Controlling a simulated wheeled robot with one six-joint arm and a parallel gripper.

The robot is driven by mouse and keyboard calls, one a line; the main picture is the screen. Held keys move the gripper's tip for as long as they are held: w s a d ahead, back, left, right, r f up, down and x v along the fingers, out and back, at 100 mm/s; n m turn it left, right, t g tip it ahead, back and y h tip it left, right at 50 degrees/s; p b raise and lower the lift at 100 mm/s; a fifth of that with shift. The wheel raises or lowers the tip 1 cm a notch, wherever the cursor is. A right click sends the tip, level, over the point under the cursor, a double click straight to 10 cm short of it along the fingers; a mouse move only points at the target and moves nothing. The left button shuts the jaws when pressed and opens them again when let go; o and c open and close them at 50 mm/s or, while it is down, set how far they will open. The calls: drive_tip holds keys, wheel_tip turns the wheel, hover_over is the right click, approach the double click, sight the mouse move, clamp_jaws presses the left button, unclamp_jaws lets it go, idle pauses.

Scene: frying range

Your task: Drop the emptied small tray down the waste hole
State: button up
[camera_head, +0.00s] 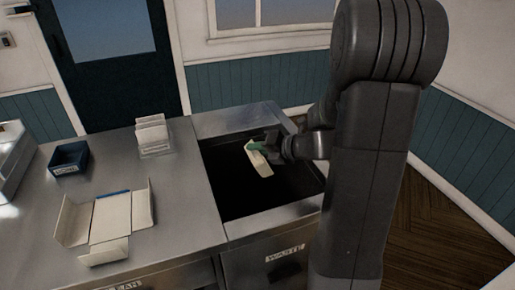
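The small tray (260,162) is a pale cream, narrow piece with no food visible on it. It hangs tilted over the dark waste hole (235,190), a rectangular opening in the steel counter with a WASTE label (285,249) on its front. My gripper (262,147) is over the hole at the tray's upper end, with a green part showing at its fingers. It appears shut on the tray's upper edge. My arm hides the right side of the hole.
An unfolded white carton (110,218) lies on the steel counter (180,205) to the left. A blue box (69,159) and a white card holder (152,134) stand behind it. The hole's raised steel rim (275,217) borders the opening.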

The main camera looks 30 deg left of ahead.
drive_tip(key=shift+o, duration=1.1)
drive_tip(key=v, duration=1.4)
drive_tip(key=shift+a, duration=0.25)
drive_tip(key=x, duration=1.4)
drive_tip(key=shift+f, duration=0.1)
drive_tip(key=r+p, duration=0.1)
drive_tip(key=r, duration=0.2)
drive_tip(key=shift+d+r+p, duration=0.1)
drive_tip(key=shift+d+p, duration=0.1)
drive_tip(key=shift+p, duration=0.15)
drive_tip(key=shift+r, duration=0.45)
